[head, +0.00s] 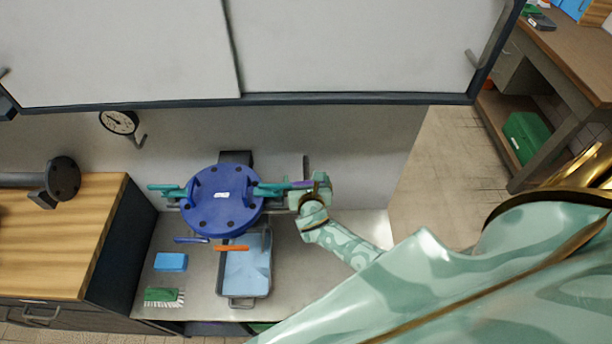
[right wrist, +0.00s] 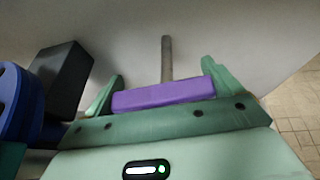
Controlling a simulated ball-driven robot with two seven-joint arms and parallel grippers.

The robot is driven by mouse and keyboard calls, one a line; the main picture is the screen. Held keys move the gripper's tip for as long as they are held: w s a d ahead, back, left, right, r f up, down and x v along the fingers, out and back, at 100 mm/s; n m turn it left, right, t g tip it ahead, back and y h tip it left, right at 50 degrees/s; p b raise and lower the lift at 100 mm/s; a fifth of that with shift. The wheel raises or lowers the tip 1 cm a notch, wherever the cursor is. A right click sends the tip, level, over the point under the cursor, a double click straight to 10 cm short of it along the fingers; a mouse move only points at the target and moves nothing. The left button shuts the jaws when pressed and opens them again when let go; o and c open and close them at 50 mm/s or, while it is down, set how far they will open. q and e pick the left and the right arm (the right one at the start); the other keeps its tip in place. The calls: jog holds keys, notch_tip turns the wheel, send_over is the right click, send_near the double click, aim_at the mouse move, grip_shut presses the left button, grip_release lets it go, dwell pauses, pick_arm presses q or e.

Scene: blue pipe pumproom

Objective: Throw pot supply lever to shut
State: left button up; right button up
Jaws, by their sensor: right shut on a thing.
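A round blue flanged pot (head: 222,200) is mounted at the wall above the metal counter, with teal arms out to both sides. On its right side a teal lever (head: 270,188) runs level to a purple grip (head: 302,184). My right gripper (head: 318,186) is at the end of this lever, shut on the purple grip. In the right wrist view the purple grip (right wrist: 163,95) lies across between the two green fingers (right wrist: 158,92). Part of the lever is hidden by my gripper. My left gripper is not in view.
A blue tray (head: 245,268), a blue sponge (head: 171,262) and a green brush (head: 162,295) lie on the counter (head: 205,280). A gauge (head: 119,122) is on the wall. A white overhead cabinet (head: 350,45) hangs above. A grey rod (right wrist: 167,58) stands behind the grip.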

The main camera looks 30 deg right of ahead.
jog(key=o, duration=0.7)
